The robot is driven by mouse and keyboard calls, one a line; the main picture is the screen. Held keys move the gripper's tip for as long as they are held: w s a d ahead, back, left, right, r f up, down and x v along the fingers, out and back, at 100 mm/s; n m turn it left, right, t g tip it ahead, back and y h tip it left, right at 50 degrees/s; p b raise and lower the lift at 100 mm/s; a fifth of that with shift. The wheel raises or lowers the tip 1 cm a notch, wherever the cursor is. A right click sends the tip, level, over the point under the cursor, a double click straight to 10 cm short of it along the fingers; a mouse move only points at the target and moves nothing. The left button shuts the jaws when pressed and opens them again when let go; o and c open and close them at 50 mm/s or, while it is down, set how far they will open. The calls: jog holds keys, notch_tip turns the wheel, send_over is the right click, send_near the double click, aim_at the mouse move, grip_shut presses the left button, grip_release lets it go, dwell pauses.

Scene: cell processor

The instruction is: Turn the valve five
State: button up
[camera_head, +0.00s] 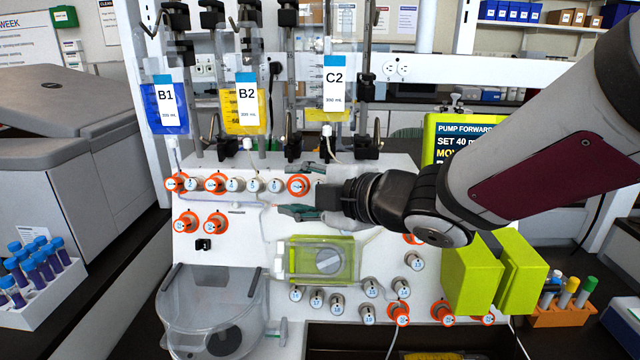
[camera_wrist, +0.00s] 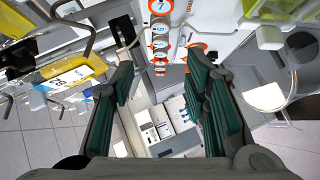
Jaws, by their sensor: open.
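A row of small round valves runs across the upper part of the white panel (camera_head: 345,225). Some have orange rings and some are plain grey-white. By its place in the row, valve five (camera_head: 254,185) looks like the plain knob two places left of the orange-ringed valve seven (camera_head: 298,185); its number is too small to read surely. My gripper (camera_head: 305,190) is open and empty, its green-padded fingers near the row's right end. In the wrist view the fingers (camera_wrist: 161,75) are spread apart, with the row, including valve seven (camera_wrist: 160,6), beyond them at the top. Contact cannot be told.
Bags B1 (camera_head: 165,108), B2 (camera_head: 243,105) and C2 (camera_head: 337,90) hang above the row. A green pump block (camera_head: 310,260) and more valves sit below. A clear round vessel (camera_head: 210,310) stands lower left. A green screen (camera_head: 470,140) is partly behind my arm.

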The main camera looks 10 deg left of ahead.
aim_at(257, 186)
jog(key=x, duration=1.1)
jog(key=shift+w+a+f, duration=0.15)
jog(key=shift+a, duration=0.15)
jog(key=shift+b, duration=0.35)
grip_shut()
